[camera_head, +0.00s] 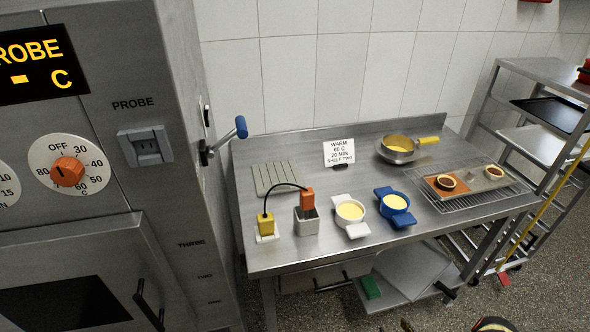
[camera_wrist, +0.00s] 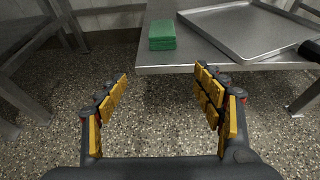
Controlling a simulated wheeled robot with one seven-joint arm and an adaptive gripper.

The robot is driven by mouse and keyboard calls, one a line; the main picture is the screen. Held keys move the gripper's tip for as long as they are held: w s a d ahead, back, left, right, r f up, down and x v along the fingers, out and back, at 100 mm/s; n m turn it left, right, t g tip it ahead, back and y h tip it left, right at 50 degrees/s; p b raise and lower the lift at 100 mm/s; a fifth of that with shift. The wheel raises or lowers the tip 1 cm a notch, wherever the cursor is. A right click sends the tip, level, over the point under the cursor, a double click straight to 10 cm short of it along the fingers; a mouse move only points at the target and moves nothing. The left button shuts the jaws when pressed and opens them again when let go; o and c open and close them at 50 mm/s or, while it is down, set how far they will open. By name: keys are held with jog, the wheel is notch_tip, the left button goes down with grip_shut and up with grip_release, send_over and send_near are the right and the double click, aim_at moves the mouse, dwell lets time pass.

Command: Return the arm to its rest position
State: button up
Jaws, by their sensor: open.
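My gripper (camera_wrist: 164,92) is open in the wrist view, with its yellow-padded fingers spread wide. Nothing is between them but a view of the speckled floor. Ahead of the fingers is the edge of a low metal shelf, and the fingers appear apart from it. In the head view only small dark and yellowish pieces show at the bottom edge; I cannot tell whether they are parts of my arm.
The steel table (camera_head: 340,250) bears white (camera_head: 351,215) and blue (camera_head: 393,205) dishes, a pan (camera_head: 398,155) and a wire rack. Its low shelf holds a green block (camera_wrist: 162,35) and metal tray (camera_wrist: 250,28). An oven (camera_head: 95,215) stands left, a trolley (camera_head: 540,68) right.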

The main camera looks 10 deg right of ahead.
jog(key=s+a+r+n+g+y, duration=0.2)
jog(key=a+r+n+y, duration=0.15)
jog(key=a, duration=0.35)
jog(key=s+a+r+n+g+y, duration=0.1)
jog(key=s+a+r+n+y, duration=0.1)
jog(key=s+a+y, duration=0.3)
jog(key=s+a+r+n+g+h+p, duration=0.2)
jog(key=r+n+g, duration=0.6)
jog(key=r, duration=1.3)
jog(key=s+a+r+n+g+h, duration=0.1)
jog(key=a+r+n+g+h, duration=0.25)
jog(key=r+n, duration=1.3)
jog(key=s+a+r+n+t+h, duration=0.1)
jog(key=a+r, duration=0.3)
jog(key=r, duration=0.6)
jog(key=s+a+r+n+t+h+p, duration=0.1)
jog(key=a+r, duration=0.4)
jog(key=r, duration=0.6)
jog(key=s+a+r+n+t+h, duration=0.2)
jog(key=a+r+n+t, duration=0.1)
jog(key=r, duration=0.8)
jog(key=shift+s+a+r+t, duration=0.25)
jog(key=shift+a+t, duration=0.4)
jog(key=shift+a, duration=0.1)
